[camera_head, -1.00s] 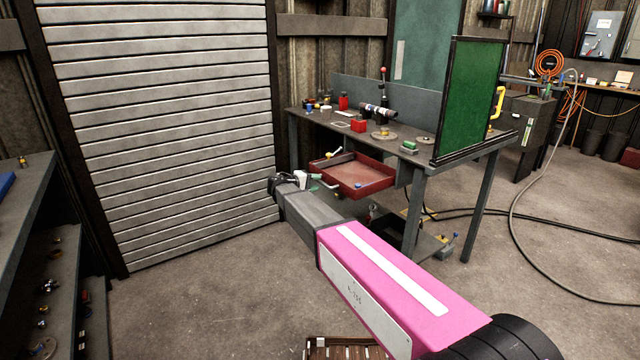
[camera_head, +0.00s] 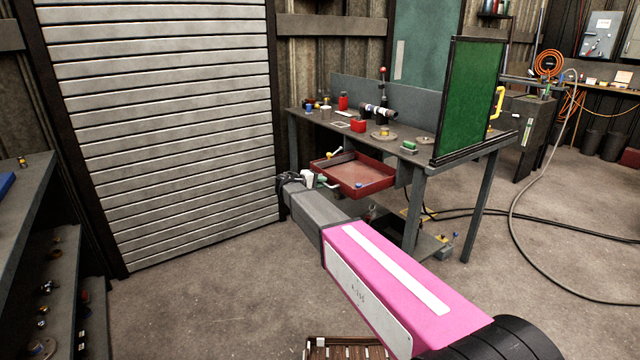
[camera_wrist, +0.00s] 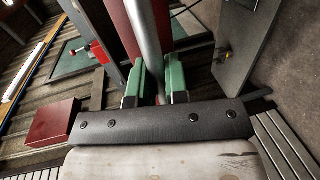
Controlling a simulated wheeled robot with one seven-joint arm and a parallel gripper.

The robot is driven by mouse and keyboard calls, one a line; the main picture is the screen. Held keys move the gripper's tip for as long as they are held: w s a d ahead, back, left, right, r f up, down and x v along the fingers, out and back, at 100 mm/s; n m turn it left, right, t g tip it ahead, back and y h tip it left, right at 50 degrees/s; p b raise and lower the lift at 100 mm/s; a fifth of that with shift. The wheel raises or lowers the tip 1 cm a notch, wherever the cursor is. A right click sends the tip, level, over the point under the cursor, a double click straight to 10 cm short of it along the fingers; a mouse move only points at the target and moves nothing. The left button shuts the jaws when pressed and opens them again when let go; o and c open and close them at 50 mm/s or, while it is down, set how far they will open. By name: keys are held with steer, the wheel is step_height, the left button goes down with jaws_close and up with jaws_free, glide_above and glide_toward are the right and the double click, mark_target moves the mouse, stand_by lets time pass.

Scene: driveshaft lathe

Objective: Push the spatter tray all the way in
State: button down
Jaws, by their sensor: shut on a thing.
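The red spatter tray (camera_head: 378,184) hangs under the grey lathe bench and sticks out from it. It is shallow, with a brown inside, and small items lie in it. My gripper (camera_head: 326,182) is at the tray's near left side, partly hidden behind my wrist. In the wrist view my gripper's green fingers (camera_wrist: 156,80) are closed on a grey bar (camera_wrist: 146,35), which seems to be the tray's handle. Red surfaces, likely the tray, lie beside the bar in the wrist view.
The bench (camera_head: 445,158) carries small tools and parts on top, with a green screen (camera_head: 470,100) at its right end. A lower shelf (camera_head: 425,240) sits beneath. A shelf unit (camera_head: 30,210) stands at left. A hose (camera_head: 515,215) lies on the floor at right.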

mark_target(360, 173)
steer(key=r+x, duration=0.1)
steer(key=x, duration=0.6)
steer(key=r+x, duration=0.2)
steer(key=x, duration=0.5)
steer(key=r+x, duration=0.1)
steer(key=x, duration=0.6)
steer(key=shift+w+d+r, duration=0.2)
steer(key=shift+w+d, duration=0.15)
steer(key=shift+d, duration=0.15)
steer(key=c, duration=1.1)
jaws_free()
steer(key=shift+w+d, duration=0.1)
steer(key=shift+c, duration=0.2)
steer(key=v, duration=1.1)
